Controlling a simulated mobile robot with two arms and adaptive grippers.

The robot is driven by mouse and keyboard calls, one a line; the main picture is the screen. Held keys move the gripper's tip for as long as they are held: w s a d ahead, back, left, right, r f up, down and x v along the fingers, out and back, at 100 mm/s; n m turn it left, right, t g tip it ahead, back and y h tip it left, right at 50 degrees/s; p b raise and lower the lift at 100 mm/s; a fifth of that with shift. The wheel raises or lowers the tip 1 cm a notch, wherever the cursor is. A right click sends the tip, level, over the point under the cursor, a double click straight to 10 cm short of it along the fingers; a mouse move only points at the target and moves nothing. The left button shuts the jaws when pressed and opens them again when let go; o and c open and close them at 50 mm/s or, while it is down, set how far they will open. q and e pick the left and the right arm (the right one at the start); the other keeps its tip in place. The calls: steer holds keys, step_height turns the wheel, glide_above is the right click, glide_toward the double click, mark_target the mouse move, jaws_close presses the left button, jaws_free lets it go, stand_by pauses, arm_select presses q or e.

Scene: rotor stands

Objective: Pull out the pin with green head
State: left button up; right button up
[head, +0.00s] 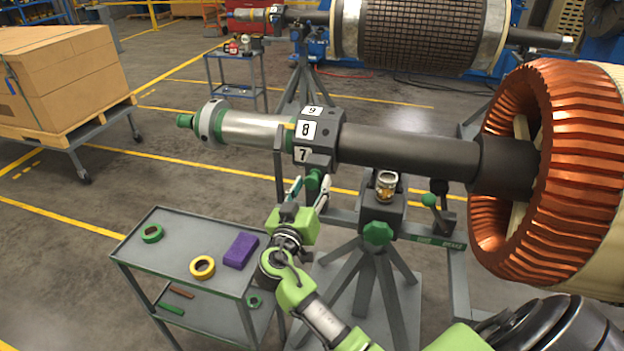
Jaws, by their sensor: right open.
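My right gripper (311,188) reaches up from the bottom of the head view, below the numbered dark collar (318,137) on the rotor shaft. Its fingers are open, one on each side of a green head (314,180) under the collar. This looks like the green pin head. I cannot tell whether the fingers touch it, and the rest of the pin is hidden. Another green knob (429,199) on a rod and a larger green knob (377,233) show on the stand to the right. My left gripper is not in view.
A grey cart (190,255) at lower left carries green and yellow rings and a purple block. The copper rotor winding (535,165) fills the right. The stand's upright (280,180) is close left of my gripper. Open floor lies left, before a pallet of boxes.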

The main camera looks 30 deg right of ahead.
steer(key=shift+w+d, duration=0.3)
steer(key=shift+d, duration=0.1)
jaws_close()
steer(key=shift+s+a+f, duration=0.15)
steer(key=shift+a, duration=0.1)
steer(key=b+v, duration=0.1)
steer(key=v, duration=0.2)
steer(key=shift+b, duration=0.4)
jaws_free()
steer(key=shift+s+a, duration=0.1)
steer(key=shift+s, duration=0.05)
